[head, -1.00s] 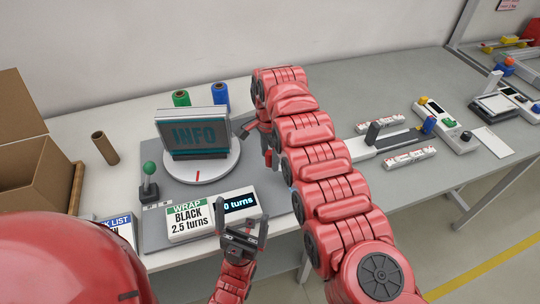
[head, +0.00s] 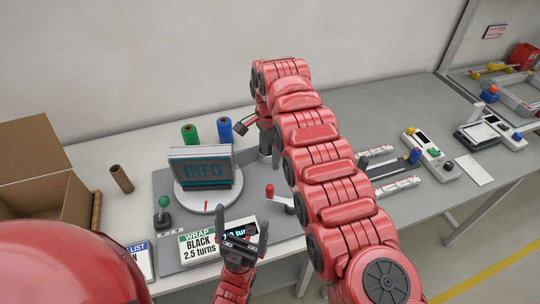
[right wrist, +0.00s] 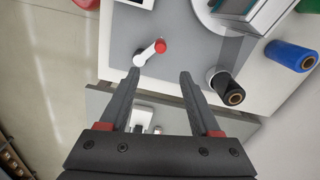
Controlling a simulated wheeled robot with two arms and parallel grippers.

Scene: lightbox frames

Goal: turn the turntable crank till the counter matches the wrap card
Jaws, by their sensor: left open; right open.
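The turntable (head: 220,200) is a white disc carrying a grey block marked INFO. The crank has a red knob (head: 269,190) and a pale arm (head: 282,201), right of the turntable; the knob (right wrist: 161,46) also shows in the right wrist view. The wrap card (head: 197,246) reads BLACK, 2.5 turns. The counter (head: 235,232) is partly hidden by my left gripper (head: 243,218); its number is unclear. That gripper is open and empty in front of it. My right gripper (right wrist: 160,74) is open, with the knob ahead of its fingertips and not between them.
A black roll (right wrist: 228,90) stands beside the right gripper's finger. Green (head: 189,134) and blue (head: 225,129) rolls stand behind the turntable. A green-knobbed lever (head: 163,213) and a cardboard box (head: 35,180) are left. My right arm hides part of the bench.

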